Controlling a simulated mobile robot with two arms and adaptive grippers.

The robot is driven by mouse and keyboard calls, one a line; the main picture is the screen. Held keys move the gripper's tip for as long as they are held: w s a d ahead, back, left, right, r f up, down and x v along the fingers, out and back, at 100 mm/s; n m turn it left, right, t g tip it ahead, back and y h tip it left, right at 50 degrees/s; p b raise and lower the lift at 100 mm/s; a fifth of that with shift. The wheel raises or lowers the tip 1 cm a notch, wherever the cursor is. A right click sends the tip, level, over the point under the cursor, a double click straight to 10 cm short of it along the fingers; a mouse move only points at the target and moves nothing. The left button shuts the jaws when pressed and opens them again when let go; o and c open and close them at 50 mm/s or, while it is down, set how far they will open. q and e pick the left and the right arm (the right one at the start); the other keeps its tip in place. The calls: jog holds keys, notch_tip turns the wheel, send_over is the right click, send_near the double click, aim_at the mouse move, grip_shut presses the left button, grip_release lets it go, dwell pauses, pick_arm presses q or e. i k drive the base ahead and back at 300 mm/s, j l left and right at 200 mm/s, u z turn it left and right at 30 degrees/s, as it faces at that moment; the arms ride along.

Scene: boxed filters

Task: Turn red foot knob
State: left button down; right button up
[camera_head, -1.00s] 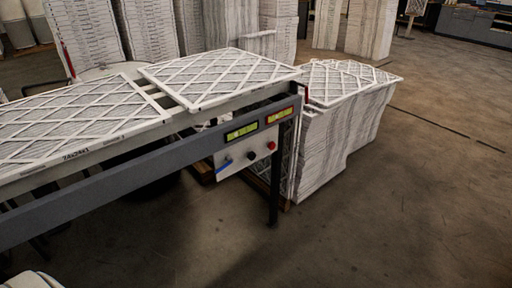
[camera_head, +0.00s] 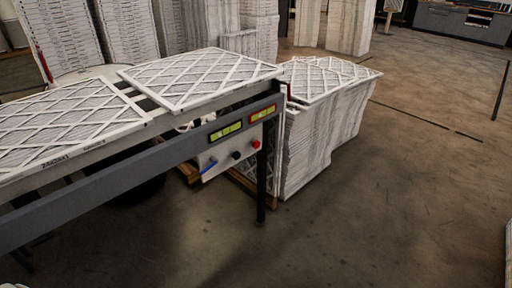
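A small red knob (camera_head: 255,144) sits at the right end of a white control panel (camera_head: 230,157) under the conveyor's side rail. A black knob (camera_head: 236,155) is to its left, and a blue lever or handle (camera_head: 209,167) is at the panel's left end. Above the panel, two yellow-green displays are set in the grey rail, the left one in a black frame (camera_head: 225,132) and the right one in a red frame (camera_head: 263,113). Neither of my grippers is in view.
The grey conveyor (camera_head: 120,174) carries white framed filters (camera_head: 200,77). A black leg (camera_head: 261,190) stands just below the red knob. A tall filter stack (camera_head: 318,130) stands at the conveyor's end.

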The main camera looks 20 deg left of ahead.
aim_at(255, 144)
jog(key=i+l+u, duration=0.4)
jog(key=i+l, duration=0.5)
